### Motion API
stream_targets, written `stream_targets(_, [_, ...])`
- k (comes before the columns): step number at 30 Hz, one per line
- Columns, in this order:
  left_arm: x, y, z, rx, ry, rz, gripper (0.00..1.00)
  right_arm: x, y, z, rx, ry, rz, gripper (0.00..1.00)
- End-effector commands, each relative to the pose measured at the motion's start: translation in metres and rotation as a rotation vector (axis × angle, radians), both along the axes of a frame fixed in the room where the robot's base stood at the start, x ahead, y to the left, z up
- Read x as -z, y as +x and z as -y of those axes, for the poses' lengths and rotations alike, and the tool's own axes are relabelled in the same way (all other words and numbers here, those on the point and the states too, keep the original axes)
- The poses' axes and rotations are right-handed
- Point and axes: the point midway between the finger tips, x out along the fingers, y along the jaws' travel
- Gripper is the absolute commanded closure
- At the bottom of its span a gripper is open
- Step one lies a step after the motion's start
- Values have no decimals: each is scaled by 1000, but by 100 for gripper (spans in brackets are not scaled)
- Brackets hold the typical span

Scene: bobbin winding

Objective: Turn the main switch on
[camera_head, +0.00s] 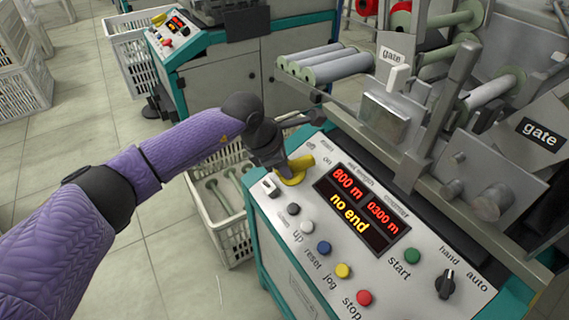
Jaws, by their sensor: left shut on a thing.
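The main switch (297,172) is a yellow knob at the upper left corner of the light grey control panel (309,246). My left gripper (285,170) reaches it from the upper left and is shut on it. The gripper hides part of the knob, so its exact angle is hard to read. The word "on" is printed just right of it. The display (359,209) is lit and reads 800 m, 0300 m and "no end". My right gripper is not in view.
A white crate (231,236) stands on the floor left of the machine.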

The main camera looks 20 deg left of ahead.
Motion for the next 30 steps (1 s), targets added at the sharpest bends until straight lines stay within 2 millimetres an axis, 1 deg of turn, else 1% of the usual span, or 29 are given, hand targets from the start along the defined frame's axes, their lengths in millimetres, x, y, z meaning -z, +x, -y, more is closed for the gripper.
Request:
stream_targets(9, [1, 0, -1, 77, 31, 21, 100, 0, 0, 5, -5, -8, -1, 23])
stream_targets(23, [1, 0, -1, 88, 35, 24, 100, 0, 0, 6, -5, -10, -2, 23])
stream_targets(24, [1, 0, -1, 88, 35, 24, 69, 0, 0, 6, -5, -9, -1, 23])
stream_targets(26, [1, 0, -1, 89, 34, 24, 56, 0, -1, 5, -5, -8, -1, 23])
stream_targets(27, [0, 0, -1, 88, 34, 24, 48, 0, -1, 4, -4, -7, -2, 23])
stream_targets(28, [0, 0, -1, 88, 34, 24, 42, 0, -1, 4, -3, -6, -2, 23])
stream_targets(29, [0, 0, 0, 88, 34, 24, 38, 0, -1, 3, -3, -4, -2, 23])
stream_targets(30, [0, 0, -1, 88, 34, 24, 38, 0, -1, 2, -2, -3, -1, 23])
